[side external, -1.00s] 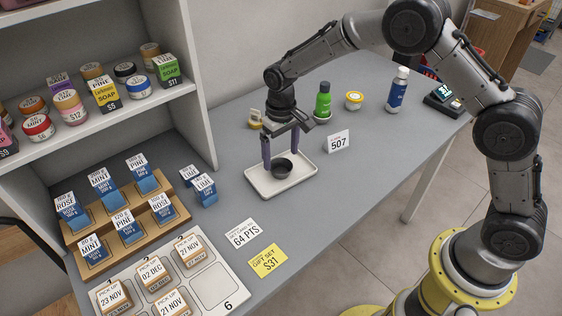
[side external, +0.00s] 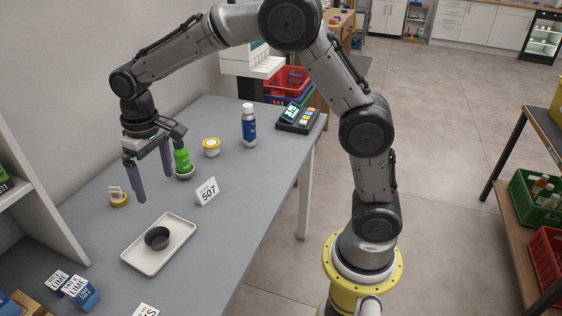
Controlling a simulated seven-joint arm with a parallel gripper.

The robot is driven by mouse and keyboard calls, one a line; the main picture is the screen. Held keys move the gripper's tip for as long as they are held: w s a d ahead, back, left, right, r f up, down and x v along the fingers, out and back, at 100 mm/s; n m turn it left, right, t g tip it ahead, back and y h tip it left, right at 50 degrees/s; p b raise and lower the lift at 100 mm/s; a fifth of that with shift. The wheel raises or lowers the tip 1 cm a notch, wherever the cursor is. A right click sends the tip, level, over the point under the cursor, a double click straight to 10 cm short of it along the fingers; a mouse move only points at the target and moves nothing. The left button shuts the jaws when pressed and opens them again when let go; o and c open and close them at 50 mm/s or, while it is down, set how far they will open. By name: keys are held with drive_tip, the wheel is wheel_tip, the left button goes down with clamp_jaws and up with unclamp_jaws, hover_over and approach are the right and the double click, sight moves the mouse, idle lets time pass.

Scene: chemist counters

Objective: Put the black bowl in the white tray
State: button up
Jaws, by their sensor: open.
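The small black bowl (side external: 157,238) rests inside the white tray (side external: 141,262), upright, near the middle of its floor. The tray is a shallow rectangle lying on the grey counter. My gripper (side external: 155,186) is open and empty, with its two purple fingers pointing down. It hangs in the air above the counter, apart from the bowl and higher up in the picture than the tray.
A green bottle (side external: 182,160) stands close behind my gripper. A yellow-based item (side external: 118,197), a yellow-lidded jar (side external: 211,147), a blue bottle (side external: 249,125) and a 507 card (side external: 207,191) stand around. Blue boxes (side external: 80,293) are at lower left. The counter right of the tray is clear.

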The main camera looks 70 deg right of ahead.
drive_tip(key=s+d+r+t, duration=0.1)
drive_tip(key=s+d+r, duration=0.2)
drive_tip(key=s+r, duration=0.35)
drive_tip(key=s+d+t, duration=0.2)
drive_tip(key=s, duration=0.9)
drive_tip(key=s+d+t, duration=0.1)
drive_tip(key=s+d, duration=0.1)
drive_tip(key=s, duration=0.9)
drive_tip(key=shift+r+t, duration=0.25)
drive_tip(key=shift+t, duration=0.15)
